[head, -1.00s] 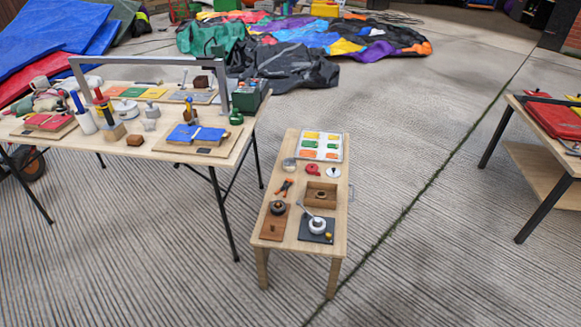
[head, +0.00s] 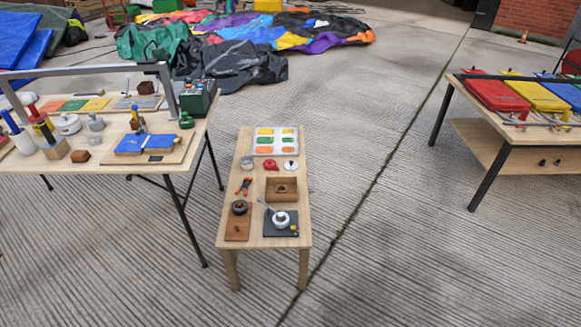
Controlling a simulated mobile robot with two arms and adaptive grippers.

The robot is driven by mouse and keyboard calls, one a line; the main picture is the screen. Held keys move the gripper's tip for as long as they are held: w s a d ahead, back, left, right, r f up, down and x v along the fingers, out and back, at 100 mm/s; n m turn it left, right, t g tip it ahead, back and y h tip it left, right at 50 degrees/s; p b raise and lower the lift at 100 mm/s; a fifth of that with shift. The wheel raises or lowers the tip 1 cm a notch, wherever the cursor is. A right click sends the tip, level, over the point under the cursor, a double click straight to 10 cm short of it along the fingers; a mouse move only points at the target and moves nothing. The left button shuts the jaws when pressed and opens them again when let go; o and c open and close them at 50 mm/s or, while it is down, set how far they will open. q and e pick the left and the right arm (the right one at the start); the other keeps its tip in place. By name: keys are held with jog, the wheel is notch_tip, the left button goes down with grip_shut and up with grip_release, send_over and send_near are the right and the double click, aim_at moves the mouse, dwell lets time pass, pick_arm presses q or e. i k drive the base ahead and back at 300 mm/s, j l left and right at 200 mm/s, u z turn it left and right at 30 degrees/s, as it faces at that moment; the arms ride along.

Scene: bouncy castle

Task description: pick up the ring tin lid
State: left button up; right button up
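A small round white lid-like disc with a dark knob (head: 291,166) lies on the narrow wooden bench (head: 228,207), near its right edge. It looks like the ring tin lid, but it is too small to be sure. A round grey tin-like piece (head: 246,163) sits near the bench's left edge, with a red object (head: 271,166) between the two. Neither of my grippers is in the head view.
A cluttered table (head: 110,166) stands left, another (head: 500,137) right. Concrete floor around the bench is clear.

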aim_at(292, 166)
jog(key=i+l+z, duration=0.3)
jog(key=i+z, duration=0.3)
jog(key=i+l+z, duration=0.15)
jog(key=i, duration=0.45)
jog(key=i+l+z, duration=0.15)
jog(key=i, duration=0.4)
jog(key=i+u, duration=0.35)
jog(key=i+l+u, duration=0.15)
jog(key=u, duration=0.2)
jog(key=i+l+u, duration=0.35)
jog(key=j, duration=0.1)
